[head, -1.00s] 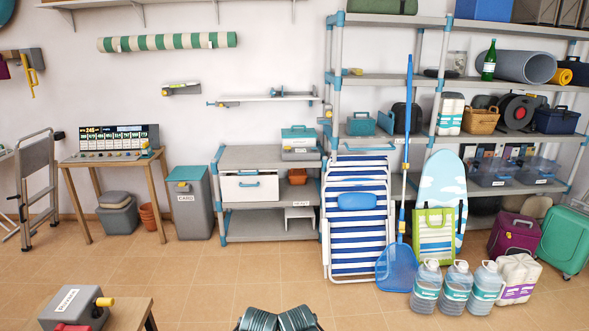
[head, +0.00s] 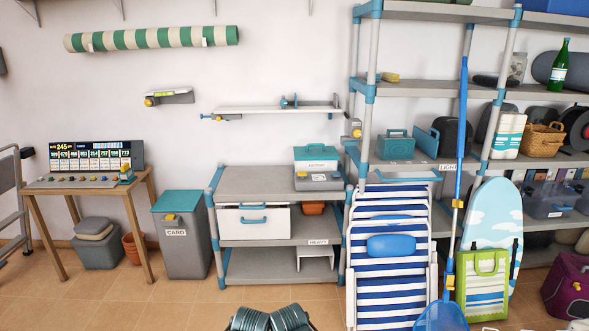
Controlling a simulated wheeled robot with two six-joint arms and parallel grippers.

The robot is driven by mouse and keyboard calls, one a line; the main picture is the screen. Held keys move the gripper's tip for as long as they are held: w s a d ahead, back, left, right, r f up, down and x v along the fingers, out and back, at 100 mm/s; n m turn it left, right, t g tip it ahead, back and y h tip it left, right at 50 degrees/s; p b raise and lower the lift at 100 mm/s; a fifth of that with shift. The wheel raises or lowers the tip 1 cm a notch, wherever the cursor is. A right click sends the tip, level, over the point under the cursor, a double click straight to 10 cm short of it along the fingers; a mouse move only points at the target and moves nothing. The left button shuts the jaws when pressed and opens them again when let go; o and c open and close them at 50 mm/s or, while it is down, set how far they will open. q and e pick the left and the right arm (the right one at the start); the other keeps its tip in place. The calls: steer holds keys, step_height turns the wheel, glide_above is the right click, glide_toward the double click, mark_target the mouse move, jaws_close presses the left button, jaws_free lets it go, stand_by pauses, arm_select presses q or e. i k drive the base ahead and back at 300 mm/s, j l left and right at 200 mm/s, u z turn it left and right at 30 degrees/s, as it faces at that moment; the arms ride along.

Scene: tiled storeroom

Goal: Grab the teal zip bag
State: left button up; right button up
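No thing here is plainly a zip bag. A small teal case with a handle (head: 395,147) stands on the middle board of the tall rack. A second teal case (head: 316,157), with a pale label band, rests on a grey box on the low shelf unit. I cannot make out a zip on either. Neither of my grippers shows. Only dark ridged parts of my own body show at the bottom centre.
The low grey shelf unit (head: 272,180) stands left of the tall rack (head: 416,88). A striped folding chair (head: 390,268), a blue long-handled net (head: 440,316), a green bag (head: 486,283) and a surfboard-shaped board (head: 492,218) lean before the rack. A grey bin (head: 183,240) stands left. Floor ahead is clear.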

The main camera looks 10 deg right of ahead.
mark_target(389, 146)
steer(key=i+z, duration=0.1)
steer(key=i, duration=0.65)
steer(key=i+j+z, duration=0.1)
steer(key=i, duration=0.7)
steer(key=i+j+z, duration=0.1)
steer(key=i+z, duration=0.15)
steer(key=z, duration=0.15)
steer(key=i+j+z, duration=0.2)
steer(key=z, duration=0.2)
steer(key=i+j+z, duration=0.25)
steer(key=z, duration=0.15)
steer(key=i+j+z, duration=0.25)
steer(key=z, duration=0.15)
steer(key=i+j+z, duration=0.2)
steer(key=j+z, duration=0.2)
steer(key=j, duration=0.15)
steer(key=i+j+z, duration=0.1)
steer(key=j+z, duration=0.25)
steer(key=j, duration=0.2)
steer(key=j+z, duration=0.4)
steer(key=j, duration=0.15)
